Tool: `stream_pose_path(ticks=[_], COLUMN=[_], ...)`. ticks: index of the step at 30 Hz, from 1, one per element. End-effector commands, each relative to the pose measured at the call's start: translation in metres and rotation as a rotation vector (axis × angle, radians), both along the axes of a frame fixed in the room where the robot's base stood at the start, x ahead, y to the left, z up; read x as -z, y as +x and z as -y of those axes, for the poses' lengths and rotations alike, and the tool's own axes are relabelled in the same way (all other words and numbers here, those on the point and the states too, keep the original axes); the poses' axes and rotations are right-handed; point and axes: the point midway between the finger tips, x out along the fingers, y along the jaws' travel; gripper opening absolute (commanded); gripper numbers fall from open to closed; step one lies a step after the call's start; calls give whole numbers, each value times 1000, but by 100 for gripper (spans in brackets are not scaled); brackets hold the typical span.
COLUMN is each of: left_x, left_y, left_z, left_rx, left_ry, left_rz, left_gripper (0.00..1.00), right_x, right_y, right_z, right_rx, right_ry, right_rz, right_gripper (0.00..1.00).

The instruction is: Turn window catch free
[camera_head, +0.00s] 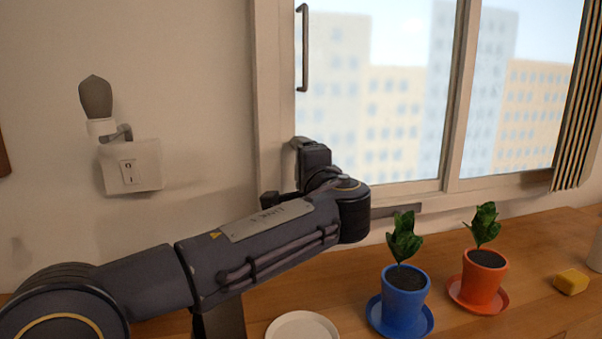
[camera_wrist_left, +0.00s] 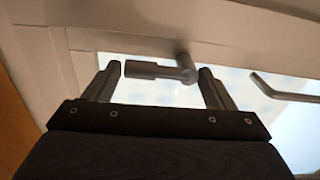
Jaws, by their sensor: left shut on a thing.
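The window catch (camera_wrist_left: 160,70) is a grey metal lever on a short pivot, fixed to the white window frame (camera_wrist_left: 225,50). In the left wrist view the lever lies roughly level across the picture. My left gripper (camera_wrist_left: 160,78) has its two fingers at the lever's two ends and is shut on it. In the head view my left arm reaches to the lower left corner of the window frame (camera_head: 272,100), and my wrist (camera_head: 316,165) hides most of the catch and the fingers. My right gripper is in neither view.
A dark pull handle (camera_head: 303,50) stands on the window above my wrist. On the wooden counter (camera_head: 540,245) are a blue pot (camera_head: 403,300), an orange pot (camera_head: 482,283), a white plate (camera_head: 302,327) and a yellow block (camera_head: 571,282). A switch plate (camera_head: 131,166) is on the left wall.

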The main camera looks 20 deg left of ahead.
Motion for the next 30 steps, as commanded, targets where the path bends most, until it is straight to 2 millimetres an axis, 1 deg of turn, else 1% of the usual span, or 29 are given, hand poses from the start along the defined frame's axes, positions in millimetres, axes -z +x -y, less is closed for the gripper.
stream_pose_path(ticks=[1,13,14,18,26,30], left_x=[5,5,5,4,2,1], left_y=[0,0,0,0,0,-8], left_z=[1,1,1,1,1,8], left_rx=[-2,-1,-1,-1,0,2], left_ry=[-12,-17,-17,-15,-13,-13], left_rz=[-3,0,0,1,4,5], left_gripper=[37,36,79,97,97,97], right_x=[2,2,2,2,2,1], right_y=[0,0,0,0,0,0], right_z=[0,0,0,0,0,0], right_rx=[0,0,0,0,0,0], right_ry=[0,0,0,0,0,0], right_rz=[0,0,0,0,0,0], right_gripper=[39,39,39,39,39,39])
